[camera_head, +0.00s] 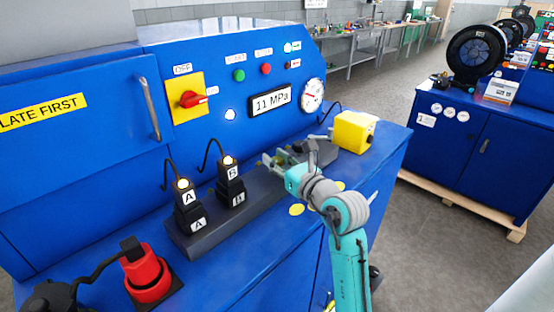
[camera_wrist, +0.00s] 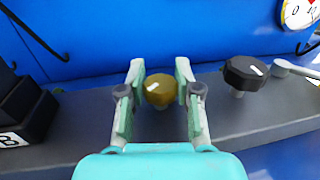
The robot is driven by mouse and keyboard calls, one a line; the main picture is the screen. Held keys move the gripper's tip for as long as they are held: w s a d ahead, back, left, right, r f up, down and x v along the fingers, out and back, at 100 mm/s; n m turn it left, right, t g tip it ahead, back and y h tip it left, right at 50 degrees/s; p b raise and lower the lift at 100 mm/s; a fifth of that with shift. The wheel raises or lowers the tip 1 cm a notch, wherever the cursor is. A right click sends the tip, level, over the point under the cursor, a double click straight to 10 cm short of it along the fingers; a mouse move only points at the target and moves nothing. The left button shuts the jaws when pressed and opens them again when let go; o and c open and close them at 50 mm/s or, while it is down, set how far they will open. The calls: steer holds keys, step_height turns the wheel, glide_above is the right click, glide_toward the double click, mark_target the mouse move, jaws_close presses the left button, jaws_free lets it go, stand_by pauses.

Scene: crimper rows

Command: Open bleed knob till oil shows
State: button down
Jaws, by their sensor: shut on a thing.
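My gripper (camera_wrist: 160,92) is shut on a round brass-coloured knob (camera_wrist: 160,88), with a green pad on either side of it. The knob has a small white mark on its top and stands on a dark grey block (camera_wrist: 60,125). In the head view my gripper (camera_head: 277,160) is over the right part of the block, and the brass knob cannot be made out there. I see no readable label for the knob and no oil. The display (camera_head: 270,100) reads 11 MPa, and a round gauge (camera_head: 312,95) is right of it.
A black knob with a white line (camera_wrist: 245,74) stands close to the right of my gripper. Black connectors A (camera_head: 189,205) and B (camera_head: 230,185) stand on the block to the left. A yellow box (camera_head: 354,131) and a red switch (camera_head: 192,99) are also on the blue machine.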

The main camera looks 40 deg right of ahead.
mark_target(280, 163)
steer(key=shift+m+h, duration=0.5)
steer(key=shift+h, duration=0.3)
steer(key=c, duration=0.8)
jaws_free()
steer(key=shift+s, duration=0.1)
steer(key=v, duration=0.7)
steer(key=shift+s+a, duration=0.1)
steer(key=shift+s, duration=0.05)
